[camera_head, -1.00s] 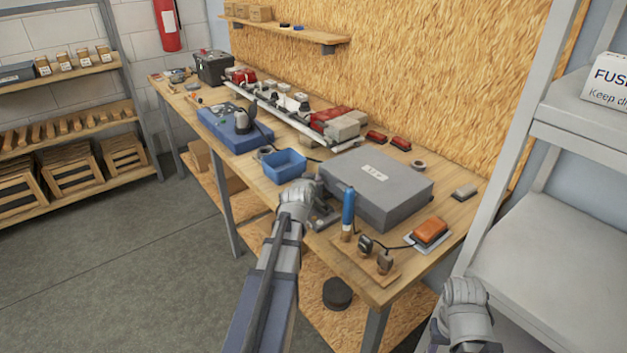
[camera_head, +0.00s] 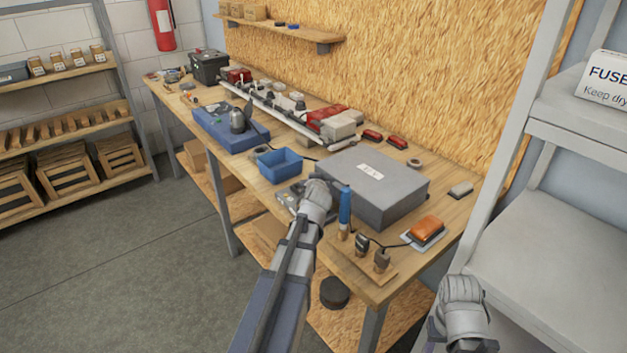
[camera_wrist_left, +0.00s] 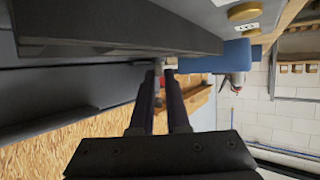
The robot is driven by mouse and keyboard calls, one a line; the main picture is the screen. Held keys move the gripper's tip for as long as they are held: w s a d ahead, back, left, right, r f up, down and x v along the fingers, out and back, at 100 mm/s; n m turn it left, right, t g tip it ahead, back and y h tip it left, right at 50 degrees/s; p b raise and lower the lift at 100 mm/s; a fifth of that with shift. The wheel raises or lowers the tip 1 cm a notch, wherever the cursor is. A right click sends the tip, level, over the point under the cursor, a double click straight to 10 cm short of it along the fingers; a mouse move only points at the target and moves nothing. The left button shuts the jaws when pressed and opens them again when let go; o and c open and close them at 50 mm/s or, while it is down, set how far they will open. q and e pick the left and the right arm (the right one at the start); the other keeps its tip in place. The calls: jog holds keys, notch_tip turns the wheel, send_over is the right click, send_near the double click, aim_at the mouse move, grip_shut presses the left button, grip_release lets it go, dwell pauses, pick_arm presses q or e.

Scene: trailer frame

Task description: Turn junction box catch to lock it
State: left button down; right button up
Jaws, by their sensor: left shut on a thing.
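The junction box, a closed grey box with a white label (camera_head: 388,190), sits on the workbench in the head view. My left gripper (camera_head: 319,184) is at its left side, near the front. In the left wrist view my left gripper (camera_wrist_left: 165,74) has its two dark fingers close together, shut on a small piece that I take to be the catch. The catch is mostly hidden by the fingers, and its angle cannot be told. My right gripper (camera_head: 462,290) is low at the right beside the shelf, away from the box; its fingers are not clear.
A blue bin (camera_head: 280,165) is left of the box. A blue cylinder (camera_head: 345,208) stands close to my left wrist. An orange device (camera_head: 426,229) and plugs with a cable lie in front. The grey shelf (camera_head: 535,250) stands at the right.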

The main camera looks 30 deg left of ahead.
pick_arm(q)
jog(key=c, duration=0.9)
grip_release()
jog(key=shift+a+f+m+t+h, duration=0.1)
jog(key=shift+a+m+t+h, duration=0.1)
jog(key=shift+m+t+h, duration=0.4)
jog(key=shift+s+a+m+h, duration=0.15)
jog(key=shift+a+m+h, duration=0.1)
jog(key=shift+m+h, duration=0.6)
